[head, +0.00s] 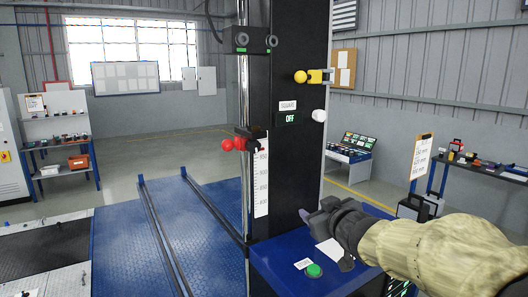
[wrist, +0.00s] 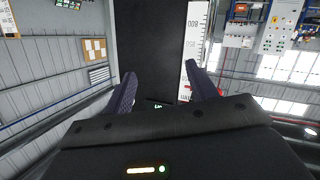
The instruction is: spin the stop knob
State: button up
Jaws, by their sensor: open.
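A black column (head: 291,170) stands in the middle of the head view. At its left edge, beside a white scale strip (head: 261,178), is a dark clamp with red ball knobs (head: 233,145). A yellow ball knob (head: 300,77) and a white knob (head: 319,115) are on the column's right side. No label shows which is the stop knob. My gripper (head: 316,213) is in front of the column's lower part, below these knobs, and looks empty. In the wrist view, my gripper (wrist: 162,84) has its fingers apart, with the column (wrist: 150,45) and scale strip (wrist: 195,35) beyond.
A blue base (head: 290,258) with a green button (head: 314,270) lies below my gripper. A small display (head: 290,119) on the column reads OFF. Blue floor plates with rails (head: 168,235) lie to the left. A bench (head: 480,165) stands at the right.

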jog(key=s+d+f+m+g+h, duration=0.25)
jog(key=s+f, duration=0.25)
jog(key=f, duration=0.4)
jog(key=s+d+f+m+g+h, duration=0.2)
jog(key=s+d+f+g, duration=0.15)
jog(key=s+f, duration=0.4)
jog(key=s+a+f+m+g, duration=0.1)
jog(key=s+f+g, duration=0.5)
jog(key=s+f, duration=0.3)
jog(key=shift+s+f+m, duration=0.25)
jog(key=shift+s+m, duration=0.1)
jog(key=shift+s, duration=0.5)
